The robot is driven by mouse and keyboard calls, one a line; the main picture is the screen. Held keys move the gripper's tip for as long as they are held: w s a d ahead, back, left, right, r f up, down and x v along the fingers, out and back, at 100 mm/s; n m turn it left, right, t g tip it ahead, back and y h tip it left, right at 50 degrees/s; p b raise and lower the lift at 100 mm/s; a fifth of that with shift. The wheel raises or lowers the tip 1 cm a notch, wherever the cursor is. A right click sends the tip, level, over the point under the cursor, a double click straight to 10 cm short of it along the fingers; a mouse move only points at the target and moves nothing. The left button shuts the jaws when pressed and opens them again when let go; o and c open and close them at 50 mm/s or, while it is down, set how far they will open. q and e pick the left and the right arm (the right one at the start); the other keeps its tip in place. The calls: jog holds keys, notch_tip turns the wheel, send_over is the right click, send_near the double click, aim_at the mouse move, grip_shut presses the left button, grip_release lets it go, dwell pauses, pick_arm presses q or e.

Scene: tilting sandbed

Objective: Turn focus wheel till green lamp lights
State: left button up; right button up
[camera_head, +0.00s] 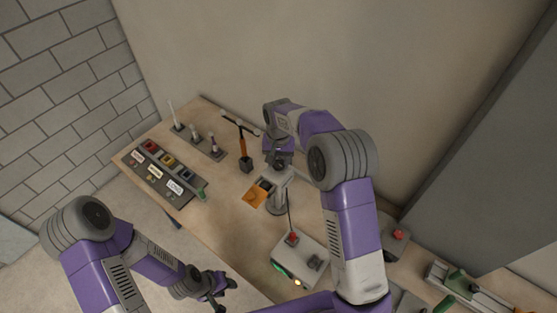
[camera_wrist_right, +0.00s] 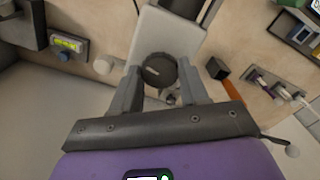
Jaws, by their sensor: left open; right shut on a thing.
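The focus wheel (camera_wrist_right: 158,70) is a dark round knob on the side of a pale grey instrument (camera_wrist_right: 165,38). My right gripper (camera_wrist_right: 153,88) has its fingers on both sides of the wheel, shut on it. In the head view the instrument (camera_head: 279,203) stands on the bench, and my right gripper (camera_head: 278,163) is at its top, with the wheel hidden there. A grey box (camera_head: 312,250) in front carries a green glowing patch and a small yellowish light; I cannot tell which is the lamp. My left gripper (camera_head: 221,289) is open and empty, off the bench's front edge.
On the bench (camera_head: 232,215) are an orange tray (camera_head: 259,192), a tool on an orange stand (camera_head: 242,145), a panel with coloured blocks (camera_head: 160,172) and a rack of pale upright pieces (camera_head: 200,142). A red-button box (camera_head: 397,238) stands right of my right arm.

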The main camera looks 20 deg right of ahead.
aim_at(279, 164)
jog(key=m, duration=0.6)
jog(key=shift+p, duration=0.4)
jog(key=shift+m, duration=0.3)
jog(key=o, duration=1)
jog(key=shift+o, duration=0.2)
notch_tip(279, 164, up, 8)
jog(key=shift+f, duration=0.15)
